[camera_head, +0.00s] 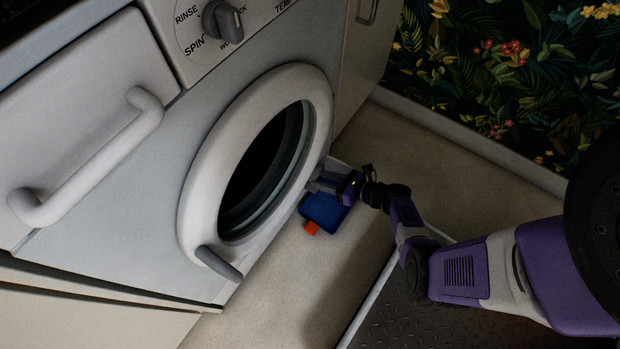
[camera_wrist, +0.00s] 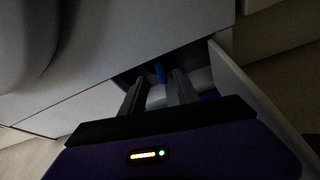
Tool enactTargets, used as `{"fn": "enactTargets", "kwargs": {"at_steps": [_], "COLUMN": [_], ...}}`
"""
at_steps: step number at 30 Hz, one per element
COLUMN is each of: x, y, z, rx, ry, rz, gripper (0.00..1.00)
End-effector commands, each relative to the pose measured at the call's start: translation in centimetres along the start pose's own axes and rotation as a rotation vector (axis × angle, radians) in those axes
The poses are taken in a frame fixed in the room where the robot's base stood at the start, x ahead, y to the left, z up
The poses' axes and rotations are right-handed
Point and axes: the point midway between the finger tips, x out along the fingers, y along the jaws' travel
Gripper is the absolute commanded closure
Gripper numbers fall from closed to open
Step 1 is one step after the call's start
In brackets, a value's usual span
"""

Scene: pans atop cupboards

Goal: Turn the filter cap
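My gripper (camera_head: 322,183) reaches to the lower right front of the washing machine (camera_head: 165,190). In the wrist view my gripper (camera_wrist: 160,75) shows two dark fingers with a clear gap between them. They point into a dark recess (camera_wrist: 132,77) low in the machine's front. The cap's round body is hidden in shadow. In the head view my gripper hides the recess.
A light panel (camera_wrist: 248,95), seemingly an open flap, stands just right of the fingers. The round door (camera_head: 195,200) is left. Floor (camera_head: 285,285) is clear in front.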

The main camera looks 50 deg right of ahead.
Motion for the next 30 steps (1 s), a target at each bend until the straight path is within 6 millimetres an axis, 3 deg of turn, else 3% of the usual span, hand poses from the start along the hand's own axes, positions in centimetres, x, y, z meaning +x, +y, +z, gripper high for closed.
{"fn": "enactTargets", "kwargs": {"at_steps": [3, 9, 20, 26, 30], "x": [2.1, 4.3, 4.8, 4.8, 4.8], "y": [-0.1, -0.1, 0.0, 0.0, 0.0], "z": [-0.4, -0.3, -0.1, -0.1, -0.1], "rx": [-0.003, -0.003, -0.002, -0.002, -0.003], "ry": [0.002, 0.002, 0.002, 0.002, 0.002], "rz": [0.002, 0.0, -0.001, -0.001, -0.001], "gripper": [0.63, 0.63, 0.63, 0.98, 1.0]}}
